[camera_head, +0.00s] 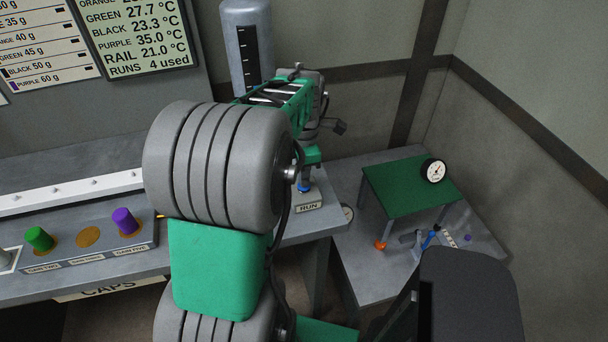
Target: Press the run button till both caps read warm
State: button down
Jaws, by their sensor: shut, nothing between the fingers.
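The run button's box (308,203), labelled RUN, sits at the right end of the bench. My gripper (306,178) is shut and points down just above it; a bit of blue shows beneath the fingertips. The button top is mostly hidden, and I cannot tell whether they touch. A green cap (39,238) and a purple cap (124,220) stand on the front block, with a bare copper disc (88,237) between them. The display (140,35) reads green 27.7, black 23.3, purple 35.0, rail 21.0 °C, runs 4 used; the orange line is cut off.
A white rail (70,192) runs along the bench behind the caps. A grey cylinder (247,45) with a dark scale stands behind my arm. At right, a lower table holds a green-topped stand (408,184), a round dial (433,171) and small coloured items. My arm hides the bench's middle.

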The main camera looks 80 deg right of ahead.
jog(key=shift+f, duration=0.35)
jog(key=shift+r, duration=0.15)
notch_tip(320, 180, up, 5)
jog(key=p, duration=0.4)
jog(key=shift+r, duration=0.15)
dwell(0.4)
